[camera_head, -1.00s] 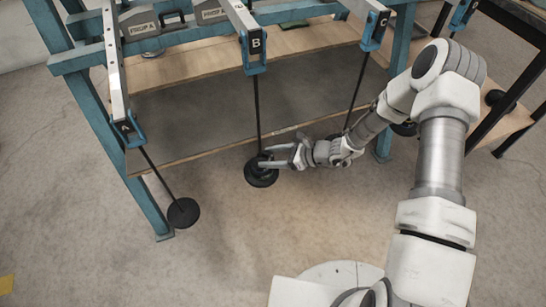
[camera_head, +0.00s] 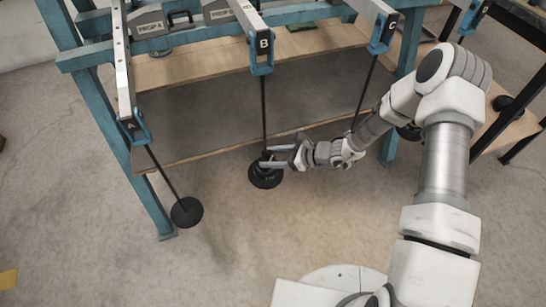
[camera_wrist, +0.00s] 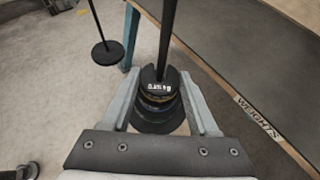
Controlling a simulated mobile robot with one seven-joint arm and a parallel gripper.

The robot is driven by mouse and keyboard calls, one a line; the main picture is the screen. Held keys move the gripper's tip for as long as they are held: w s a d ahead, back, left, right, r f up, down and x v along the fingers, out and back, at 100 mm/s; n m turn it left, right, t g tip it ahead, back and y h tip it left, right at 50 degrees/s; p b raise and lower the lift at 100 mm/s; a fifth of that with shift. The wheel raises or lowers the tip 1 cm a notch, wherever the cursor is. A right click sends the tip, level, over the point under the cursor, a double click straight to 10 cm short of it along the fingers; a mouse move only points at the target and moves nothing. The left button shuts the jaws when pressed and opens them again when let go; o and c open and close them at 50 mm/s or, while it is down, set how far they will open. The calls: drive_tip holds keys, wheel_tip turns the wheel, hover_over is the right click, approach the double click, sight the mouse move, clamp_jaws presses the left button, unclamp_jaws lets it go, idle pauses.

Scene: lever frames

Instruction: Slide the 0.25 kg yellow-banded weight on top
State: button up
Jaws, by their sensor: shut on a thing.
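A black weight stack (camera_head: 265,179) hangs low on the thin rod under the lever marked B (camera_head: 263,44). My gripper (camera_head: 268,158) reaches in from the right, with its fingers at the top of this stack. In the wrist view my gripper (camera_wrist: 161,76) has one finger on each side of the stack, shut on its top weight (camera_wrist: 160,86), a black disc with a small white label. A dull yellowish band (camera_wrist: 159,98) shows just below the label. More dark discs lie under it. Whether the top weight rests fully on them is unclear.
The lever marked A (camera_head: 131,124) carries a single black disc (camera_head: 187,211) at the left. The lever marked C (camera_head: 384,28) stands at the right. A wooden shelf (camera_head: 190,150) in a blue frame is behind the rods.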

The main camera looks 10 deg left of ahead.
drive_tip(key=shift+a, duration=0.25)
drive_tip(key=shift+f+b, duration=0.45)
drive_tip(key=shift+f, duration=0.05)
idle(0.5)
drive_tip(key=o, duration=1.4)
drive_tip(key=shift+d+r, duration=0.1)
drive_tip(key=shift+p+v, duration=1.75)
drive_tip(key=shift+v, duration=1.65)
